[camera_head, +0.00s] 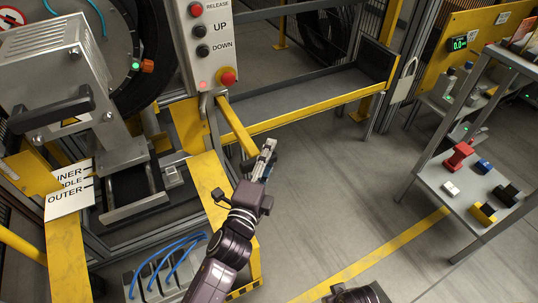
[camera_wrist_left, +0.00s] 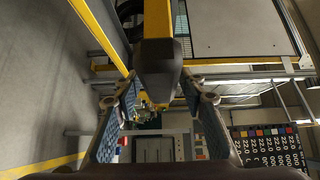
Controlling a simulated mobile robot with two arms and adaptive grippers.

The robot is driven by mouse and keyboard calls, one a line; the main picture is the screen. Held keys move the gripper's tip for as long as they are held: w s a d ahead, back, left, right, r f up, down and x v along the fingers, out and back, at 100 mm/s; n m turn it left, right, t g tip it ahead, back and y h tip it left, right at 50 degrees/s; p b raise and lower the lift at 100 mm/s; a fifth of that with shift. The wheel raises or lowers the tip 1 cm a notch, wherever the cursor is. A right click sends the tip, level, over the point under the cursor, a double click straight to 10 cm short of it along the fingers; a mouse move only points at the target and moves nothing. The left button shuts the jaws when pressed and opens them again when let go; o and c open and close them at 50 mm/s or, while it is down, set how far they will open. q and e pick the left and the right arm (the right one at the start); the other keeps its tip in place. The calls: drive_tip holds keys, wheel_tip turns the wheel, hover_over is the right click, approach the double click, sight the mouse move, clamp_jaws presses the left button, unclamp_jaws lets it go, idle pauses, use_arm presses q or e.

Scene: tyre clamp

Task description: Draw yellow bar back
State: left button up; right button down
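The yellow bar (camera_head: 236,126) slants down from beside the button panel and ends in a dark tip. In the left wrist view the yellow bar (camera_wrist_left: 157,22) comes in from the top, and its dark end cap (camera_wrist_left: 157,68) sits between the spread fingertips. My left gripper (camera_head: 266,152) is at the bar's lower end in the head view. In the wrist view this gripper (camera_wrist_left: 160,90) is open, with a gap between each finger pad and the cap. The fingers partly hide the bar's tip in the head view.
The button panel (camera_head: 207,40) with UP and DOWN stands above the bar. A yellow-edged low frame (camera_head: 310,108) lies behind it. A grey shelf (camera_head: 455,195) with coloured parts stands at the right. The floor (camera_head: 340,190) between is clear.

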use_arm(q)
drive_tip(key=shift+s, duration=0.15)
drive_tip(key=v, duration=1.1)
drive_tip(key=shift+s+a, duration=0.2)
drive_tip(key=shift+s, duration=0.1)
